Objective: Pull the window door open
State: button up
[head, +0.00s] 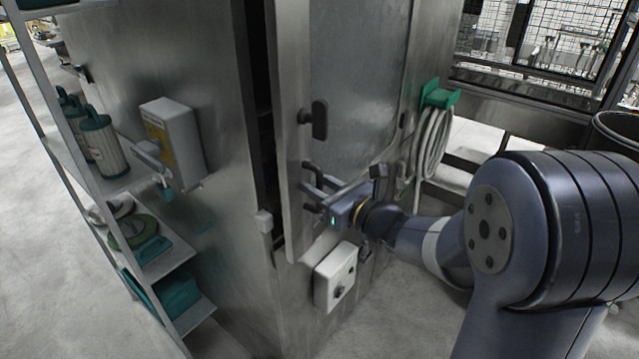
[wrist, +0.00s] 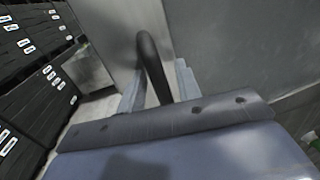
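The window door (head: 352,70) is a steel-framed panel with a large grey pane on the front of a steel cabinet. It stands slightly ajar, with a dark gap along its left edge. A dark bar handle (wrist: 152,68) rises between my gripper's fingers in the wrist view, and they close on it from both sides. In the head view my gripper (head: 318,188) is at the door's lower left, by its edge. The fingers and handle overlap there, so the contact is partly hidden. A black latch (head: 319,120) sits on the door above my gripper.
A white control box (head: 335,277) is low on the cabinet front, below my gripper. A coiled hose (head: 432,140) hangs on a green bracket to the right. A shelf rack (head: 160,265) and a grey box (head: 172,140) are at left. Floor is clear at front right.

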grip_shut()
dwell(0.3)
jog(key=shift+d, duration=0.15)
